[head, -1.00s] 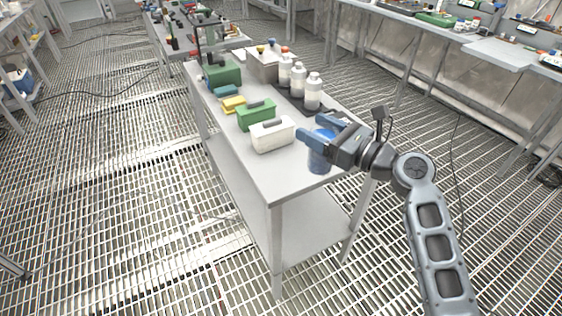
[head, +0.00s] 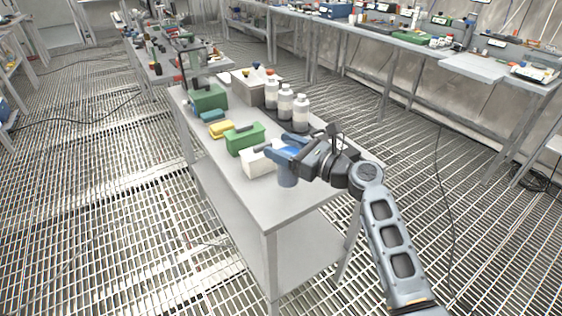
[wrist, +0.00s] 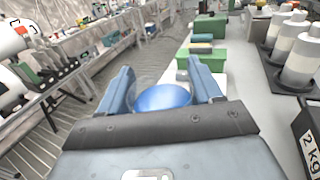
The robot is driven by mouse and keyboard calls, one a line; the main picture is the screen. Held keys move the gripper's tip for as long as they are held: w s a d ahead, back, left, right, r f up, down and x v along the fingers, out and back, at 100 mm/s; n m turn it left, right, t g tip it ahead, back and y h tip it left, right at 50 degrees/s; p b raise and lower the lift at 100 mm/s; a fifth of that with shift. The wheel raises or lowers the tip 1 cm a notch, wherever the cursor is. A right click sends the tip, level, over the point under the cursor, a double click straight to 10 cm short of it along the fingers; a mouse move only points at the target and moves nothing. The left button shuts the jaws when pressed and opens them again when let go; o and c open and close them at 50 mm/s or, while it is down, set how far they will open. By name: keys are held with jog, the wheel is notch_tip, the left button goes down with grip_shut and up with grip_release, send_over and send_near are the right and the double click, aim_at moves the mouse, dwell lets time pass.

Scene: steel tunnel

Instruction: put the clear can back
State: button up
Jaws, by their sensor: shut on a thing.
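The clear can (head: 288,177) is see-through and bluish, near the front end of the steel table (head: 266,212). My gripper (head: 279,150) is shut on it, with the blue fingers on either side near its top. In the wrist view my gripper (wrist: 162,90) holds the can (wrist: 160,97), whose round top with blue inside shows between the fingers. The can looks upright. I cannot tell whether its bottom touches the table top.
A white box (head: 258,163) stands just left of the can, with a green box (head: 244,138) and a yellow block (head: 221,129) behind it. Several white-and-grey bottles (head: 301,112) stand behind my gripper. A black weight marked 2 kg (wrist: 310,140) is at the wrist view's right.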

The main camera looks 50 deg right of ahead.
jog(key=shift+w+a+f, duration=0.1)
jog(key=shift+w+f, duration=0.25)
jog(key=shift+f, duration=1.8)
jog(key=shift+b, duration=0.3)
jog(key=shift+f, duration=0.2)
jog(key=o, duration=1.7)
jog(key=shift+r, duration=0.15)
jog(key=s, duration=0.4)
jog(key=s+d, duration=0.1)
jog(key=s, duration=0.3)
jog(key=s+b, duration=0.1)
jog(key=s, duration=0.3)
jog(key=shift+d, duration=0.15)
